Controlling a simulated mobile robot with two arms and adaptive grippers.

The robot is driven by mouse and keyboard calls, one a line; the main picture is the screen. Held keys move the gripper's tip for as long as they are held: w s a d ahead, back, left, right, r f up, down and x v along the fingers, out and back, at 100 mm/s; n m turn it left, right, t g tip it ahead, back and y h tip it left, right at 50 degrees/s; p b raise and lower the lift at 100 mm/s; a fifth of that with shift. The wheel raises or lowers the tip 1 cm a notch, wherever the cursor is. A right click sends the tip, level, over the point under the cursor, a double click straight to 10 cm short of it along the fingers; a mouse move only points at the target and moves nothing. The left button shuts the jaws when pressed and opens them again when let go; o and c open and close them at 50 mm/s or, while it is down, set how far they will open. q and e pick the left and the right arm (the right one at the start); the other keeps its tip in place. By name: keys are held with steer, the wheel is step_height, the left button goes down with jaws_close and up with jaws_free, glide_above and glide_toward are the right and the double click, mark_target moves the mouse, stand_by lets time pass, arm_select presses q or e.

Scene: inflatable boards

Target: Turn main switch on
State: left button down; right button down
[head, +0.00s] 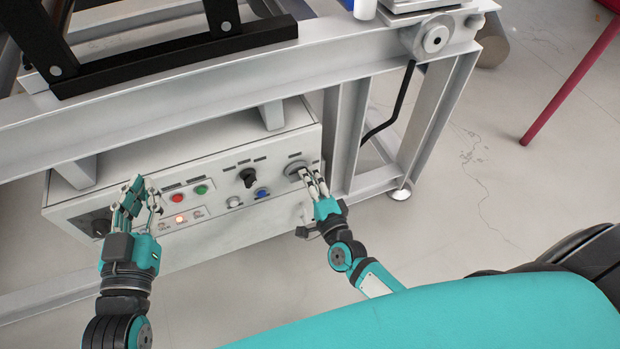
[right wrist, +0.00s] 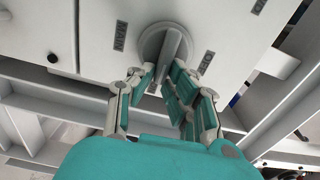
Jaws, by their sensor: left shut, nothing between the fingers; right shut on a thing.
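The main switch is a grey round knob with a raised bar handle (right wrist: 172,50), beside a label reading MAIN (right wrist: 120,35). In the head view the switch (head: 297,168) is at the right end of the control box's front. My right gripper (head: 312,181) is at the switch. In the right wrist view its fingers (right wrist: 158,82) are shut on the bar handle, one on each side. My left gripper (head: 139,192) is shut and empty, in front of the left part of the panel, hiding some of it.
The white control box (head: 190,150) sits under a grey metal frame (head: 200,105). Its panel has a red button (head: 177,198), a green button (head: 201,189), a glowing orange lamp (head: 180,219), a black knob (head: 248,177) and a blue button (head: 263,192).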

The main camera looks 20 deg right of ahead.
stand_by(0.5)
steer(key=c, duration=1.3)
jaws_free()
steer(key=shift+d, duration=0.1)
steer(key=shift+c, duration=0.2)
steer(key=s, duration=1.2)
steer(key=shift+d, duration=0.15)
